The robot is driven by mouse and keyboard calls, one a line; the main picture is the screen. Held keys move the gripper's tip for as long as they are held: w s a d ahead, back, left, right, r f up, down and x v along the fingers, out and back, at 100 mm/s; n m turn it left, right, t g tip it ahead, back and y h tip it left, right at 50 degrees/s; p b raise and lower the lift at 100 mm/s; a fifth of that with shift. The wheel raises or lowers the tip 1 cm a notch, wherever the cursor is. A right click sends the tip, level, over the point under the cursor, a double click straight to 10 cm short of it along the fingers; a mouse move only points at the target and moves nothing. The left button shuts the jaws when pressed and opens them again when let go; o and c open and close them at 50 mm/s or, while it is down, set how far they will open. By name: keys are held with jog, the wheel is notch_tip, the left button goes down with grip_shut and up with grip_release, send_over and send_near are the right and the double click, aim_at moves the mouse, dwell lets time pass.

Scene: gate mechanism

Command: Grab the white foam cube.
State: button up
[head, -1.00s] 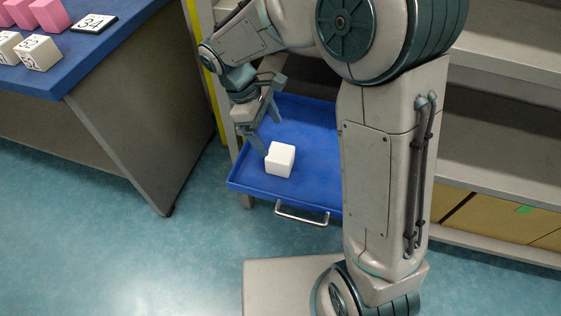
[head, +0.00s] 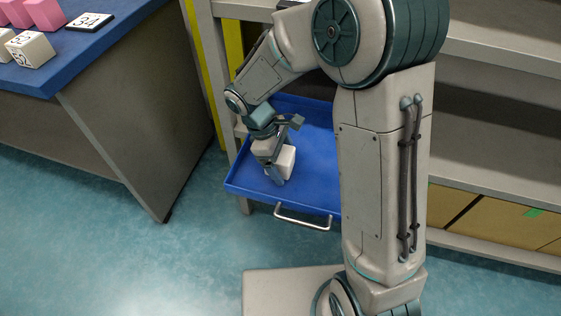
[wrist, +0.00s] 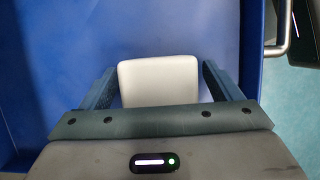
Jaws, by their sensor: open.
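The white foam cube (head: 286,163) sits on the blue tray (head: 315,180), partly hidden behind my gripper in the head view. My gripper (head: 277,175) is lowered over it. In the wrist view the cube (wrist: 158,82) lies between the two fingers of my open gripper (wrist: 160,85), one finger on each side. A narrow gap shows beside the cube on both sides.
The blue tray has a raised rim and a metal handle (head: 302,217) at its front. Grey shelving (head: 480,135) stands to the right. A blue-topped table (head: 90,65) with pink and white blocks stands at the left.

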jog(key=shift+r, duration=0.1)
jog(key=c, duration=1.1)
jog(key=shift+o, duration=0.2)
